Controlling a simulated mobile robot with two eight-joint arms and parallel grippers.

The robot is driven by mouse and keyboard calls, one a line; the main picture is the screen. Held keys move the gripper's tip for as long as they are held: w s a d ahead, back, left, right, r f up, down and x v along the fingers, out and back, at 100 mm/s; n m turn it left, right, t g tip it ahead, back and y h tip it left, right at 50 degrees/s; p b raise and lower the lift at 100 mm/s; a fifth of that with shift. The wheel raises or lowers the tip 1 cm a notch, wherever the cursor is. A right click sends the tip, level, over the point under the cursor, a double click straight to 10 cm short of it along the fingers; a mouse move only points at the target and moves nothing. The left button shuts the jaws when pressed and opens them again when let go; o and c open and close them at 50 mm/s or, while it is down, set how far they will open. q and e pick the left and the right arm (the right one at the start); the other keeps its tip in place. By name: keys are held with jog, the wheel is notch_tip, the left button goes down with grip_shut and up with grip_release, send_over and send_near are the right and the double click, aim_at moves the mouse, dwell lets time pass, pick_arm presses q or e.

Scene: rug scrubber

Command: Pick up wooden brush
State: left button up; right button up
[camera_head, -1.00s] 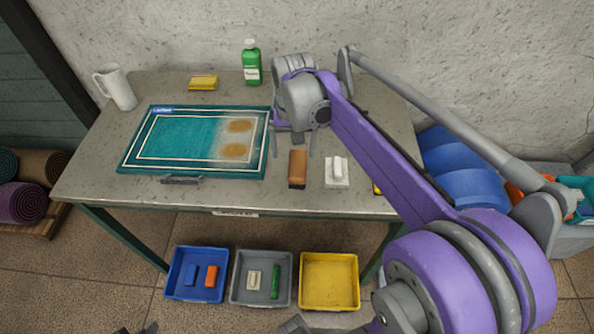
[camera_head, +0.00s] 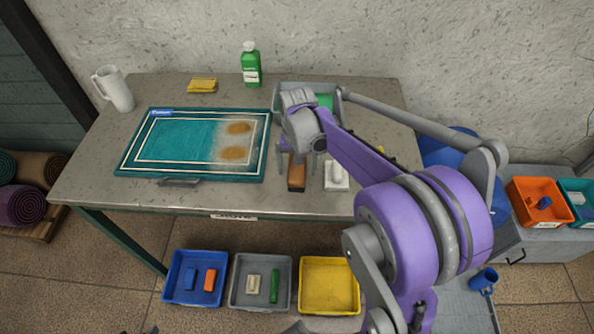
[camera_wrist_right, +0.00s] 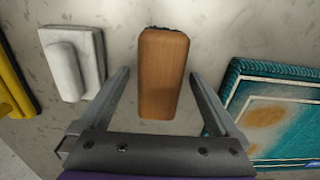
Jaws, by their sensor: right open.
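The wooden brush (camera_head: 297,176) is a brown block lying on the grey table, right of the teal rug. It also shows in the right wrist view (camera_wrist_right: 163,75), with a dark edge at its far end. My right gripper (camera_head: 297,172) is over the brush, with its jaws apart. In the right wrist view the right gripper's fingers (camera_wrist_right: 160,85) stand on either side of the brush, with gaps, not gripping it. My left gripper is not clearly in view.
The teal rug (camera_head: 176,139) has two brown stains. A white block with a handle (camera_head: 336,177) lies close right of the brush. A grey bin (camera_head: 280,98) stands behind my gripper. A green bottle (camera_head: 251,66), yellow sponge (camera_head: 202,85) and white pitcher (camera_head: 113,90) stand at the back.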

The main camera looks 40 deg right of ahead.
jog(key=shift+f, duration=0.35)
grip_shut()
jog(key=shift+r, duration=0.15)
notch_tip(320, 180, up, 10)
jog(key=shift+f+p, duration=0.1)
jog(key=shift+p, duration=0.25)
jog(key=c, duration=0.8)
grip_release()
grip_shut()
